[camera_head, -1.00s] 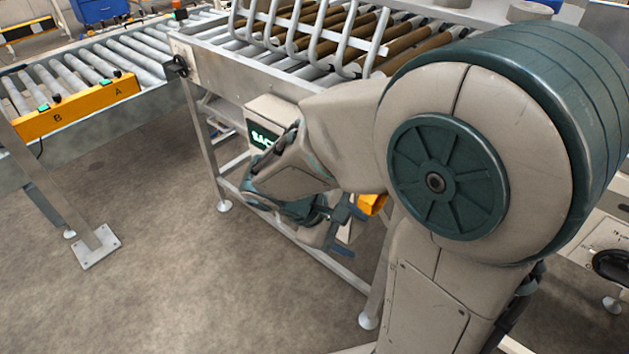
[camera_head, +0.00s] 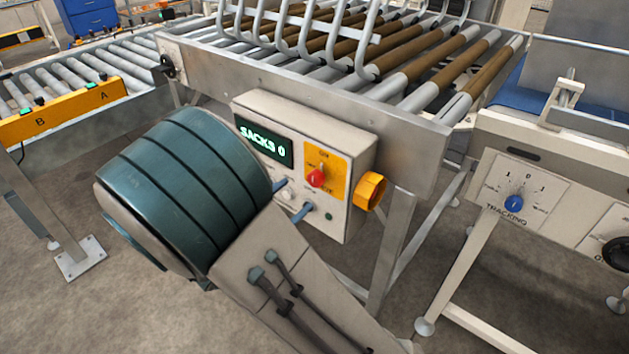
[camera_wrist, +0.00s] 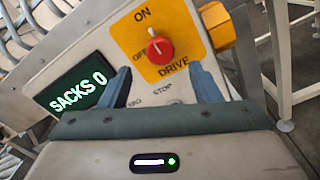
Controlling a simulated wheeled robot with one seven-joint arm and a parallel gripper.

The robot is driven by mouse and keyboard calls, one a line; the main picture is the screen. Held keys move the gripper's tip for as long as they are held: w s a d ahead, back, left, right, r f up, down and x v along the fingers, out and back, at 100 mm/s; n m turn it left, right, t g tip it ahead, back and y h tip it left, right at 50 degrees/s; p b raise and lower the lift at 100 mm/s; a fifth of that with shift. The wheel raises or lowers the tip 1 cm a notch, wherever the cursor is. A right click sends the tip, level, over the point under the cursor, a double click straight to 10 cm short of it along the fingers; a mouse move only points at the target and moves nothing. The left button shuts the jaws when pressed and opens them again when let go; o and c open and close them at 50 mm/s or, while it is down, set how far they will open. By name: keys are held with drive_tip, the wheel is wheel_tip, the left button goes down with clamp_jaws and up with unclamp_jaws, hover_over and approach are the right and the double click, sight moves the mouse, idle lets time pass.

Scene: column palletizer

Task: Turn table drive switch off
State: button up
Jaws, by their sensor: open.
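The drive switch is a round red knob (camera_head: 317,177) on a yellow plate (camera_head: 334,166) on the front of a grey control box (camera_head: 309,118). In the wrist view the red knob (camera_wrist: 160,48) has its white mark pointing towards ON; OFF is to its left and DRIVE below. My gripper (camera_head: 291,198) is open and empty in front of the box, low and left of the knob. In the wrist view the two blue fingers of my gripper (camera_wrist: 164,84) stand apart below the knob. I see no contact with it.
A green display (camera_head: 264,141) reading SACKS 0 sits left of the knob. An orange knob (camera_head: 370,191) sticks out of the box's right side. A roller table (camera_head: 410,128) is above the box. A machine panel with a blue TRACKING knob (camera_head: 514,203) stands to the right.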

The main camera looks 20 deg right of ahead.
sight(313, 182)
drive_tip(key=x, duration=0.8)
drive_tip(key=shift+c, duration=0.4)
drive_tip(key=c, duration=0.9)
